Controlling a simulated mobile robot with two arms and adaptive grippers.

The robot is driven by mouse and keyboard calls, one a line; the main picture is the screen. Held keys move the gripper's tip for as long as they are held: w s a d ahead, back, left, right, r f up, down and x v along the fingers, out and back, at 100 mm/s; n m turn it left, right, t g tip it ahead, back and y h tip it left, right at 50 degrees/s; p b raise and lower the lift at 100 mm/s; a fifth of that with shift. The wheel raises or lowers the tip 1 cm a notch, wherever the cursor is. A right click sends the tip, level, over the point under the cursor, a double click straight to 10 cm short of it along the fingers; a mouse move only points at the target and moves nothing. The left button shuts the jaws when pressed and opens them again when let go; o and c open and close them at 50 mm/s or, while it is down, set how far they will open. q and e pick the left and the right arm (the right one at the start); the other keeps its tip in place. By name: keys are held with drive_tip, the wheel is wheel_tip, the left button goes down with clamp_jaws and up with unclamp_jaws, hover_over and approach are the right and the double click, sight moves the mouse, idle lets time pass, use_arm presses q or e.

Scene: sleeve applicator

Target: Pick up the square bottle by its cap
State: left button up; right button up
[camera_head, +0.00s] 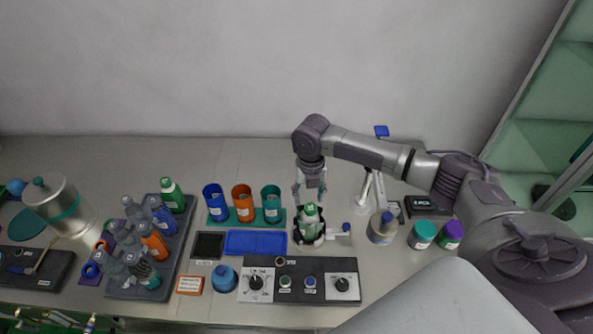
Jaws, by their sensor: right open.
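A green bottle with a white label (311,219) stands upright in a dark round holder (299,232) on the bench; its square shape is too small to be sure of. My right gripper (309,194) points straight down just above this bottle. Its two fingers are apart, with nothing held between them. The fingertips are near the cap; I cannot tell whether they touch it. A similar green bottle (171,194) stands at the back of the grey rack on the left. My left gripper is not in view.
The grey rack (172,265) holds several bottles. Blue, orange and teal cups (242,203) stand left of the holder. A control panel with knobs (300,286) lies in front.

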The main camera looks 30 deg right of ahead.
sight(311, 207)
drive_tip(key=shift+w+d+r, duration=0.25)
drive_tip(key=shift+w+d, duration=0.25)
drive_tip(key=shift+w, duration=0.2)
drive_tip(key=shift+d, duration=0.1)
drive_tip(key=shift+s+f+b, duration=0.1)
drive_tip(key=shift+s+b, duration=0.55)
drive_tip(key=shift+s, duration=0.15)
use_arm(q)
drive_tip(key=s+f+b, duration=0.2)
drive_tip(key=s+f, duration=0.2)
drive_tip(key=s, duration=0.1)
use_arm(e)
wheel_tip(311, 207, down, 2)
drive_tip(key=shift+s, duration=0.15)
drive_tip(key=f+b, duration=0.2)
drive_tip(key=shift+w+f+b, duration=0.3)
drive_tip(key=shift+w+f, duration=0.05)
drive_tip(key=shift+w, duration=0.05)
drive_tip(key=shift+f+b, duration=0.7)
drive_tip(key=shift+f, duration=0.6)
drive_tip(key=shift+s+f+b, duration=0.1)
drive_tip(key=shift+f+b, duration=0.15)
drive_tip(key=shift+b, duration=0.05)
drive_tip(key=shift+f, duration=0.1)
drive_tip(key=c, duration=0.8)
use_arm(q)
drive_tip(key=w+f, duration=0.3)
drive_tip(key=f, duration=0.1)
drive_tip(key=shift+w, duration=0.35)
